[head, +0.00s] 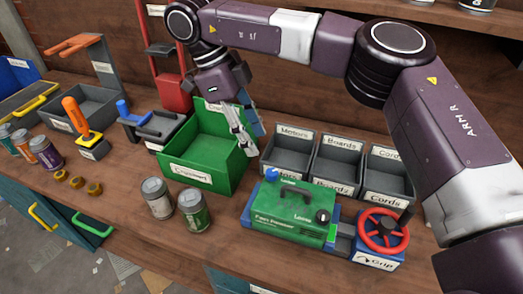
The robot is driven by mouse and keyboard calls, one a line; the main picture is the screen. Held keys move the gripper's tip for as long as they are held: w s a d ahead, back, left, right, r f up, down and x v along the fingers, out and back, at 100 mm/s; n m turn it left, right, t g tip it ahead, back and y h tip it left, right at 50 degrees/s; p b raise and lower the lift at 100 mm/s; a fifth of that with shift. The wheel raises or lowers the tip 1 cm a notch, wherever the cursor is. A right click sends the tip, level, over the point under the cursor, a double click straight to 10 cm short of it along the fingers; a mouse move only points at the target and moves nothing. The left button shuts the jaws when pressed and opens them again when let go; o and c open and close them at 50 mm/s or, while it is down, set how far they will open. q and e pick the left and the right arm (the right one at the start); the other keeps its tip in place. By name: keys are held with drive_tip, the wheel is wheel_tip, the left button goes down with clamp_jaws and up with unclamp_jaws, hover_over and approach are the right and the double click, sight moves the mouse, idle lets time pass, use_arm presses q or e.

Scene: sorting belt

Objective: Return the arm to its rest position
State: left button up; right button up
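My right arm (435,115) comes in from the right and reaches across the top of the view. Its gripper (241,128) points down at the right rim of the green crate (203,168). The fingers overlap each other and the crate's edge, so I cannot tell their opening or whether they touch the crate. A blue piece (256,122) shows just behind the fingers. My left gripper is not in view.
Grey bins (288,155) labelled Motors, Boards and Cords stand right of the crate. A green machine (288,215) and a red handwheel (383,231) are in front. Cans (158,199) stand near the front edge. A red stand (170,90) is close behind the gripper.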

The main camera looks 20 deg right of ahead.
drive_tip(key=shift+v, duration=0.9)
